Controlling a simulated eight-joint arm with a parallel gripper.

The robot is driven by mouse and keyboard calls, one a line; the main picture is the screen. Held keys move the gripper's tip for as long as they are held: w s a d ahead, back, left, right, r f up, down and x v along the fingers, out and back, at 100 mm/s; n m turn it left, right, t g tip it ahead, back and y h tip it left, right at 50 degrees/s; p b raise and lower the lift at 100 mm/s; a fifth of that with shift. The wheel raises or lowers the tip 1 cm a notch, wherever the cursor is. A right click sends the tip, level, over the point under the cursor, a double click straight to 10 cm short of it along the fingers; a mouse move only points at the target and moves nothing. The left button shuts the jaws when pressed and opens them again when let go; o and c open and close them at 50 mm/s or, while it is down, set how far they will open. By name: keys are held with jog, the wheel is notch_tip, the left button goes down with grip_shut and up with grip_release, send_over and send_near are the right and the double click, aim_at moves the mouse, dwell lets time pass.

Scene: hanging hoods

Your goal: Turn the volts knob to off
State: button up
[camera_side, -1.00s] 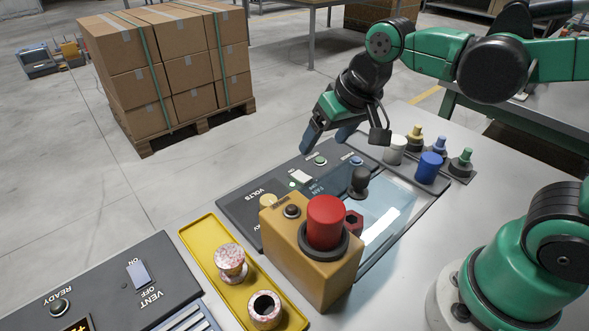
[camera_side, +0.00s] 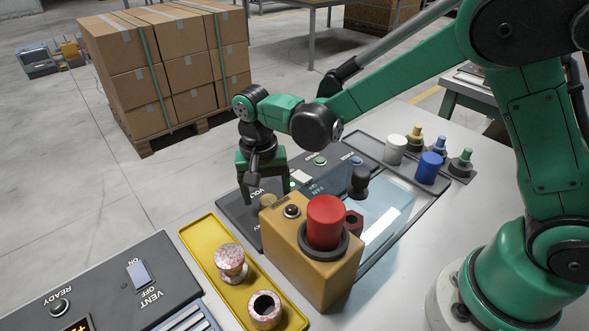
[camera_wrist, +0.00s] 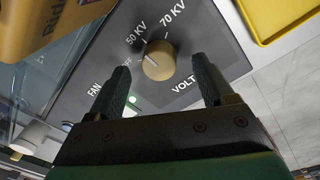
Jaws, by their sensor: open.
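The volts knob (camera_wrist: 158,60) is a round tan knob on a dark panel, with OFF, 50 KV and 70 KV printed around it. A small light mark shows on the knob's upper left, but I cannot tell exactly which label it points to. My gripper (camera_wrist: 164,72) is open, with one finger on each side of the knob and visible gaps between. In the side view, my gripper (camera_side: 263,190) points down over the dark panel (camera_side: 235,212), with the knob (camera_side: 267,201) partly seen below it.
A tan box with a red button (camera_side: 326,215) stands close in front of the knob. A yellow tray (camera_side: 205,240) with two speckled spools lies left of it. A clear cover (camera_side: 385,210) and a row of coloured pieces (camera_side: 430,165) are to the right.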

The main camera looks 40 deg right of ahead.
jog(key=shift+f, duration=0.75)
grip_shut()
jog(key=shift+n, duration=0.4)
jog(key=n, duration=0.5)
jog(key=shift+s+n, duration=0.1)
jog(key=shift+n, duration=0.2)
jog(key=n, duration=0.5)
jog(key=shift+t, duration=0.3)
jog(key=shift+n, duration=0.4)
